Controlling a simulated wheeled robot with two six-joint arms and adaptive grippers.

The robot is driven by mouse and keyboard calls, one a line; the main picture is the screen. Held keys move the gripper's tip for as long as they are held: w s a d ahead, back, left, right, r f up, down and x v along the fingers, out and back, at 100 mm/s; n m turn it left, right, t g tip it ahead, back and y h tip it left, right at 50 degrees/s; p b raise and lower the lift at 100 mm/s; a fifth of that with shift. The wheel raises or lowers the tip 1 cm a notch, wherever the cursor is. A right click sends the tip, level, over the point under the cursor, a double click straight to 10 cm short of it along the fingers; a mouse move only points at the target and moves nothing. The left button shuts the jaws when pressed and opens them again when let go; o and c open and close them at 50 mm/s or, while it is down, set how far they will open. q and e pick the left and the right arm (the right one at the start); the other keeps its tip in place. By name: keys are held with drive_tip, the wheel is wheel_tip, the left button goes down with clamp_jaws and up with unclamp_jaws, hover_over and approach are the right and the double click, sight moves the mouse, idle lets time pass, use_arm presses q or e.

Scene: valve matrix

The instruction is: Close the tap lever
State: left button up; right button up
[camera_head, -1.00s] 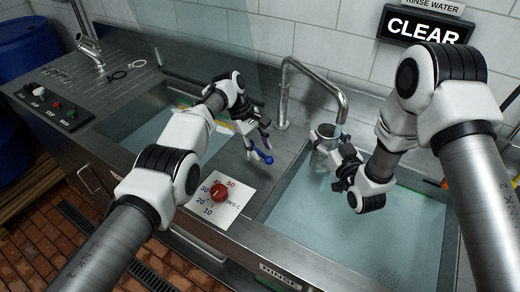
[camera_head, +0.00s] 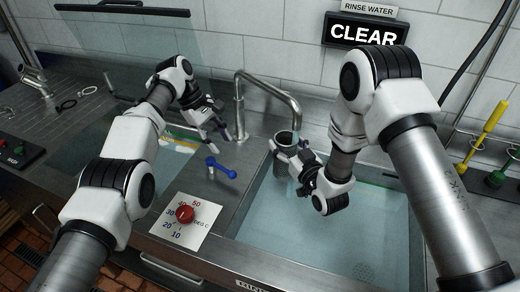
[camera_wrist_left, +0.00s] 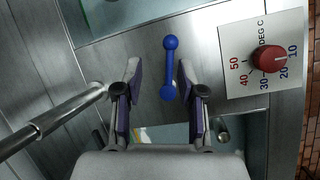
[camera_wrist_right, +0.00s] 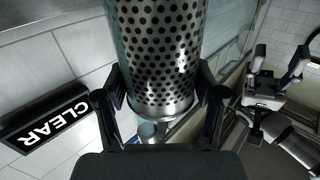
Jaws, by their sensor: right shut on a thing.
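The blue tap lever (camera_head: 221,167) is on the steel deck between the two basins, in front of the curved tap spout (camera_head: 266,80). In the left wrist view the lever (camera_wrist_left: 170,68) lies lengthwise between the spread fingers. My left gripper (camera_head: 217,135) is open and empty, above and behind the lever, apart from it. My right gripper (camera_head: 296,168) is shut on a perforated metal cylinder (camera_head: 283,165), held upright under the spout over the right basin. The cylinder (camera_wrist_right: 158,50) fills the middle of the right wrist view.
A red temperature knob (camera_head: 185,213) on a white dial plate sits in front of the lever. The right basin (camera_head: 330,235) holds water. A "CLEAR" sign (camera_head: 364,33) hangs on the tiled wall. Yellow and green brushes (camera_head: 490,120) are at the right.

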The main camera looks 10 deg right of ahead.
use_arm(q)
clamp_jaws()
drive_tip(key=n+t+h, duration=0.4)
drive_tip(key=n+t, duration=0.5)
drive_tip(key=n, duration=0.9)
approach(221, 168)
drive_tip(key=s+a, duration=0.5)
drive_tip(key=x, duration=0.9)
drive_tip(key=shift+d+f, duration=0.1)
drive_tip(key=shift+f, duration=0.3)
drive_tip(key=w+d, duration=0.2)
drive_tip(key=d, duration=0.1)
drive_tip(key=shift+w+r, duration=0.15)
drive_tip(key=shift+w, duration=0.1)
drive_tip(key=shift+w+d+r, duration=0.1)
drive_tip(key=shift+w+d, duration=0.05)
drive_tip(key=shift+d, duration=0.05)
